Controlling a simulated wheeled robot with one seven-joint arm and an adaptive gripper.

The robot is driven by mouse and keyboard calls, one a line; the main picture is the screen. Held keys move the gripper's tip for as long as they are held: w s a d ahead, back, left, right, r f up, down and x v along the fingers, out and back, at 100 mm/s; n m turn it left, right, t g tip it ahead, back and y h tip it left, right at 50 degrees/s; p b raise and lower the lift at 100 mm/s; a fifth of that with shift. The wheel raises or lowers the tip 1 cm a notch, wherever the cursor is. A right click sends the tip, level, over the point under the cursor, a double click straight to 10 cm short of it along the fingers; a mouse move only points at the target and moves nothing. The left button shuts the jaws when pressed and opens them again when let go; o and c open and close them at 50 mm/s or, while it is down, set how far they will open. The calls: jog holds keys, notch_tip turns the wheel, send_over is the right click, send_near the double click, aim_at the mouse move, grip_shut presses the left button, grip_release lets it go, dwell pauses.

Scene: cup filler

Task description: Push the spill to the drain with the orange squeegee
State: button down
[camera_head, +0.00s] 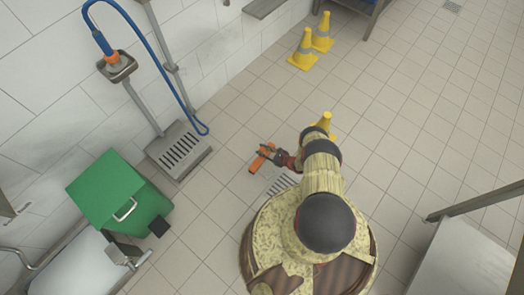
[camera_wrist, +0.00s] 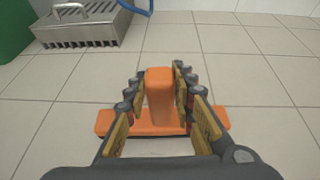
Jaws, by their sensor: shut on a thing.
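The orange squeegee (camera_head: 262,158) is at floor level in the middle of the head view, just left of my arm's end. In the wrist view its upright orange handle (camera_wrist: 160,95) stands between the fingers of my gripper (camera_wrist: 159,72). Its wide orange foot (camera_wrist: 107,121) extends on both sides, low over the tiles. My gripper also shows in the head view (camera_head: 277,157), shut on the handle. A slotted floor drain (camera_head: 281,184) lies just below the squeegee in the head view, partly covered by my body. I cannot make out a spill in either view.
A slotted metal tray (camera_head: 180,150) stands by the left wall, with a blue hose (camera_head: 163,55) above. A green bin (camera_head: 115,195) is left. Yellow cones (camera_head: 303,52) stand at the back; another (camera_head: 324,121) is behind my arm. A metal table (camera_head: 465,262) is right. Tiles between are open.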

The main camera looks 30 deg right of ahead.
jog(key=s+d, duration=0.2)
jog(key=s, duration=0.6)
jog(key=shift+s+d+f, duration=0.15)
jog(key=shift+f, duration=0.2)
dwell(0.6)
dwell(0.8)
dwell(0.9)
notch_tip(320, 180, up, 7)
jog(key=p, duration=0.4)
jog(key=shift+f, duration=0.1)
dwell(0.6)
